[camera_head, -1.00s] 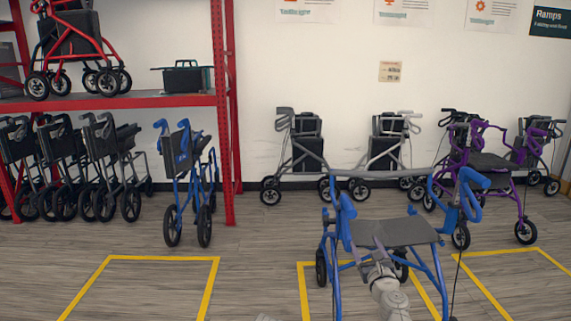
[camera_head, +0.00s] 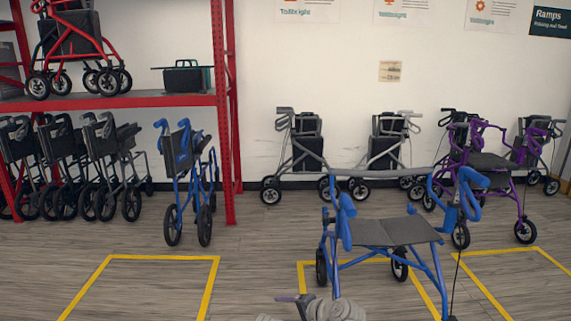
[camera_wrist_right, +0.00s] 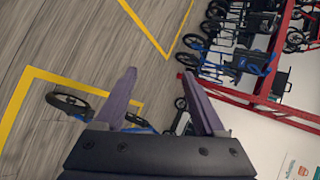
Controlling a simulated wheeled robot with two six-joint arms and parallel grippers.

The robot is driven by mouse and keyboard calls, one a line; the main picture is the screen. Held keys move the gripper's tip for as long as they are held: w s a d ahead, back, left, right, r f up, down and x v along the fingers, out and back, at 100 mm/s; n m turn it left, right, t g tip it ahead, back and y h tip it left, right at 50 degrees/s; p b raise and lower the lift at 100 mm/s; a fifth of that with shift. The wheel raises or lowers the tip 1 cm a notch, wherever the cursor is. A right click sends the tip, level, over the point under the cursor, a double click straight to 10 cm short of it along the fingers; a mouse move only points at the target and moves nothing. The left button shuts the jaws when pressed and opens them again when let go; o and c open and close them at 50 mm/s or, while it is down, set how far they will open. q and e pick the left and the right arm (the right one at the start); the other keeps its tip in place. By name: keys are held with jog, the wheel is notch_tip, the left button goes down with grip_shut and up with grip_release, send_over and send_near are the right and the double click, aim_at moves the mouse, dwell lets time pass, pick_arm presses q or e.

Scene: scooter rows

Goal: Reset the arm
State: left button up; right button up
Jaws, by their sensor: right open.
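My right arm shows at the bottom edge of the head view, in front of the blue rollator (camera_head: 385,232). Its right gripper (camera_wrist_right: 158,74) shows in the wrist view with two purple fingers spread apart and nothing between them. In that view, a black wheel and blue parts, probably of the blue rollator (camera_wrist_right: 70,105), show behind the left finger, partly hidden by the gripper. The rollator stands upright with a grey seat and blue frame in the head view. My left gripper is not in view.
A red shelf rack (camera_head: 222,130) stands at the left with several rollators, and a folded blue rollator (camera_head: 182,175) stands beside it. Grey rollators and a purple rollator (camera_head: 490,165) stand along the wall. The yellow floor rectangle (camera_head: 165,257) at left is empty.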

jog(key=s+d+f+n+g+h, duration=0.3)
jog(key=s+f+n+g+h, duration=0.15)
jog(key=s+n, duration=0.3)
jog(key=s+d+f+n+g+h, duration=0.25)
jog(key=s+f+n+h, duration=0.3)
jog(key=s, duration=0.35)
pick_arm(q)
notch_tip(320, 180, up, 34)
jog(key=p, duration=3.3)
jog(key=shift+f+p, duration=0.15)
jog(key=shift+p, duration=0.25)
pick_arm(e)
notch_tip(320, 180, up, 35)
jog(key=shift+s+f+n+g+y, duration=0.15)
jog(key=shift+s+n+g+y, duration=0.15)
jog(key=shift+g+y, duration=0.1)
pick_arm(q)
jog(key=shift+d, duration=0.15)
pick_arm(e)
jog(key=shift+d, duration=0.15)
